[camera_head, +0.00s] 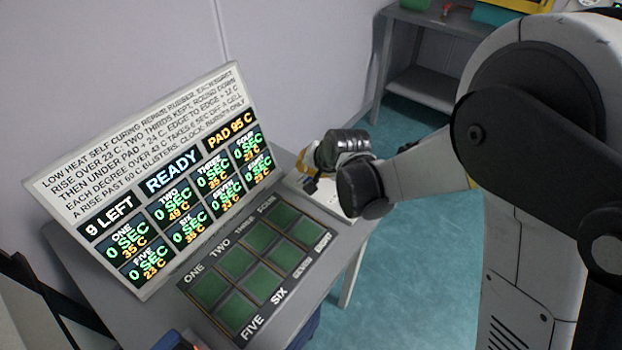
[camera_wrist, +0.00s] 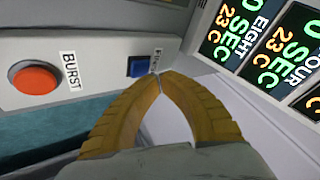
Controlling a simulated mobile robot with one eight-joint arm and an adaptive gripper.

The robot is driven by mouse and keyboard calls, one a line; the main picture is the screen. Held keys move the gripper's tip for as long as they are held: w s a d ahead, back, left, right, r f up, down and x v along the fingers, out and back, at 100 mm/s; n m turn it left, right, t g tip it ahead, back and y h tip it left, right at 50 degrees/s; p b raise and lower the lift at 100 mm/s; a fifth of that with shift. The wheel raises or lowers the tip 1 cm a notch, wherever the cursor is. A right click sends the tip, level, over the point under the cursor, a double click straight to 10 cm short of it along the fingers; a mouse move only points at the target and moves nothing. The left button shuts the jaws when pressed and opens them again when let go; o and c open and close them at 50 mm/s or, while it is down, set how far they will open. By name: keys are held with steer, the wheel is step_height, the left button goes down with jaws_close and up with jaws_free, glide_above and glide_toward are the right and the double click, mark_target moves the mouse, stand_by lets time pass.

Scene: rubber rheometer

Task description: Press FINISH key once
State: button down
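The FINISH key is a square blue button (camera_wrist: 138,67) on a pale panel in the wrist view. Its label (camera_wrist: 155,62) is partly covered by my fingertips, so only its first letters show. My gripper (camera_wrist: 160,76) has its two yellow fingers brought together at the tips, with nothing between them. The tips are just right of the blue button in the picture; I cannot tell whether they touch the panel. In the head view my gripper (camera_head: 303,170) is over the right end of the console, and the blue button is hidden there.
A round red BURST button (camera_wrist: 36,79) is left of the blue one. The console display (camera_head: 170,185) reads READY, 9 LEFT and PAD 95 C, with every cell at 0 SEC. Green numbered pads (camera_head: 262,282) lie in front. A grey shelf (camera_head: 425,85) stands behind.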

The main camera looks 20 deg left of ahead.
mark_target(308, 177)
steer(key=shift+f, duration=0.1)
stand_by(0.4)
steer(key=shift+f+b, duration=0.35)
steer(key=shift+b, duration=0.1)
steer(key=shift+f+b, duration=0.55)
steer(key=shift+f, duration=0.05)
stand_by(0.7)
stand_by(0.5)
steer(key=shift+r+p, duration=0.7)
steer(key=shift+r, duration=0.3)
steer(key=shift+r+p, duration=1.8)
steer(key=shift+r, duration=0.8)
